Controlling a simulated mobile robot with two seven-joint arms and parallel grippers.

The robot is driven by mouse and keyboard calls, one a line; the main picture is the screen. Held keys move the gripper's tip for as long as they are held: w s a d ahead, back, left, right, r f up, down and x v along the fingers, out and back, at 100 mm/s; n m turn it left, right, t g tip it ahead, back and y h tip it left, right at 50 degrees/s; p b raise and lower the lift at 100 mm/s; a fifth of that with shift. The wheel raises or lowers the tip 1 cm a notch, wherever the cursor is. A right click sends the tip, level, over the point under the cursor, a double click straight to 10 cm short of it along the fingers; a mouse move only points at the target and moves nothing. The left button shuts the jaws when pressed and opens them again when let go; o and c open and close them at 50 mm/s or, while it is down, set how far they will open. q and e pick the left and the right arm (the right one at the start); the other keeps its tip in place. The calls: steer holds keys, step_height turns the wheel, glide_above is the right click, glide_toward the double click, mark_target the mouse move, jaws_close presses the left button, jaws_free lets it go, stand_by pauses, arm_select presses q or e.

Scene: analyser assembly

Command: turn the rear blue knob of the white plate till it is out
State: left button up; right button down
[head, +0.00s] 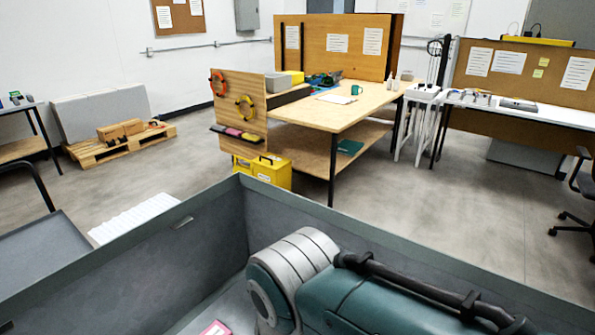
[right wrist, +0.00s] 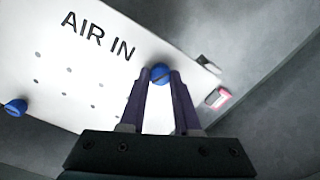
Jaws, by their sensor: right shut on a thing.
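The white plate (right wrist: 65,70) fills the left of the right wrist view. It bears the printed words AIR IN and several small dark holes. One blue knob (right wrist: 160,71) sits at its right edge, between the fingertips of my right gripper (right wrist: 160,79), which is shut on it. A second blue knob (right wrist: 15,107) sits at the plate's left edge, clear of the gripper. Which knob is the rear one cannot be told from this view alone. In the head view my right arm reaches down into a grey bin, its gripper hidden. My left gripper is not in view.
The grey bin's walls (head: 120,261) surround the arm closely. A red-and-white piece (right wrist: 218,98) lies right of the plate; a pink-edged item (head: 215,328) shows on the bin floor. A wooden workbench (head: 330,112) and yellow cases (head: 270,171) stand beyond, across open floor.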

steer(key=n, duration=0.4)
steer(key=shift+n, duration=0.3)
steer(key=n, duration=0.4)
steer(key=shift+n, duration=0.3)
steer(key=n, duration=0.4)
steer(key=shift+n, duration=0.3)
steer(key=n, duration=0.8)
steer(key=shift+s+f, duration=0.1)
steer(key=n, duration=0.3)
steer(key=shift+n, duration=0.3)
steer(key=n, duration=0.4)
steer(key=shift+n, duration=0.3)
steer(key=n, duration=0.3)
steer(key=shift+d+n, duration=0.1)
steer(key=shift+n, duration=0.2)
steer(key=n+b, duration=0.1)
steer(key=n, duration=0.4)
steer(key=n+b, duration=0.1)
steer(key=n, duration=0.4)
steer(key=shift+d+f+b, duration=0.1)
steer(key=shift+b, duration=0.25)
steer(key=n+b, duration=0.2)
steer(key=shift+f+n, duration=0.1)
steer(key=shift+n, duration=0.2)
steer(key=shift+n+b, duration=0.9)
steer(key=shift+b, duration=0.1)
steer(key=shift+n+b, duration=0.6)
steer(key=shift+b, duration=0.15)
